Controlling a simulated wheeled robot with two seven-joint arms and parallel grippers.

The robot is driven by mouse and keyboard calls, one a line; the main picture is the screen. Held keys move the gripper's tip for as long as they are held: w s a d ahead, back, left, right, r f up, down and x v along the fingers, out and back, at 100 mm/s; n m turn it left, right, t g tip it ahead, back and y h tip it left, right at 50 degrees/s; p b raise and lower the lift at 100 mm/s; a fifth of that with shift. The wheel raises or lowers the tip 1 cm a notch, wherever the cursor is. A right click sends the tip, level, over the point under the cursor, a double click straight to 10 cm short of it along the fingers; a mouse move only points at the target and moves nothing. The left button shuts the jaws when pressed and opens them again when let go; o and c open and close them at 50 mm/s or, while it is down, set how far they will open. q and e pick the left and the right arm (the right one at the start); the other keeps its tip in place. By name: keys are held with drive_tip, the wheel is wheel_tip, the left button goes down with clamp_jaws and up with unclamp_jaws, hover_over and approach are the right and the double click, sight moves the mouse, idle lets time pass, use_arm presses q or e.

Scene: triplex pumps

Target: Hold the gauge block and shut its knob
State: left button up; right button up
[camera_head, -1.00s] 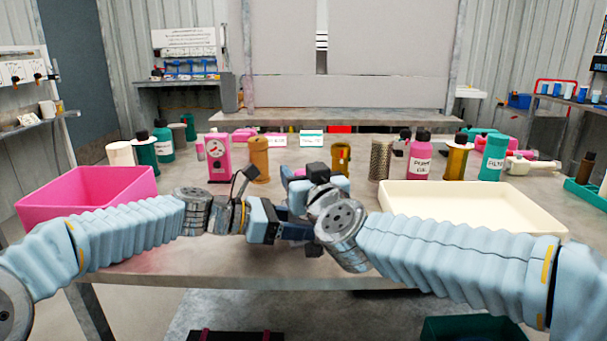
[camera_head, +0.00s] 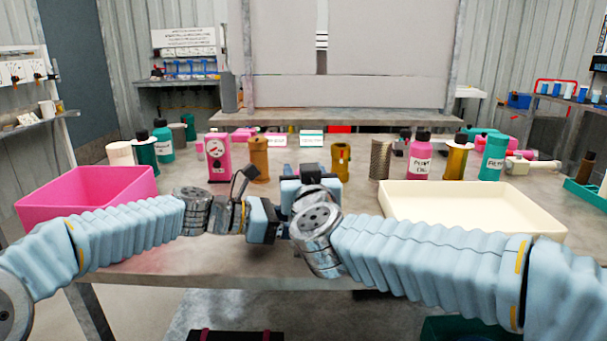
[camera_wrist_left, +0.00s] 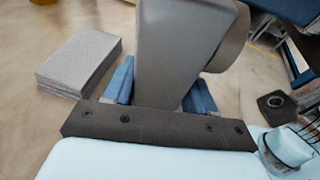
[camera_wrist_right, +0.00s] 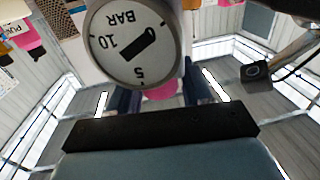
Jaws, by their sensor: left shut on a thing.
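The gauge block shows in the left wrist view as a plain grey body (camera_wrist_left: 180,45) between the two blue fingers of my left gripper (camera_wrist_left: 160,85), which is shut on it. In the right wrist view its round dial (camera_wrist_right: 135,45), marked BAR, is close and appears upside down. A pink round part (camera_wrist_right: 160,90), which looks like the knob, shows below the dial between the blue fingers of my right gripper (camera_wrist_right: 160,97). These fingers stand apart, on either side of the pink part; I cannot tell whether they touch it. In the head view the wrists hide the block.
A pink bin (camera_head: 90,190) stands left and a cream tray (camera_head: 470,205) right on the table. Another pink gauge unit (camera_head: 217,157), an orange cylinder (camera_head: 259,160) and a brass one (camera_head: 340,160) stand behind the grippers. Grey flat pieces (camera_wrist_left: 80,60) lie on the table.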

drive_tip(key=shift+o, duration=0.9)
drive_tip(key=s+d, duration=0.1)
drive_tip(key=s, duration=1.1)
drive_tip(key=shift+d, duration=0.3)
use_arm(q)
drive_tip(key=o, duration=0.9)
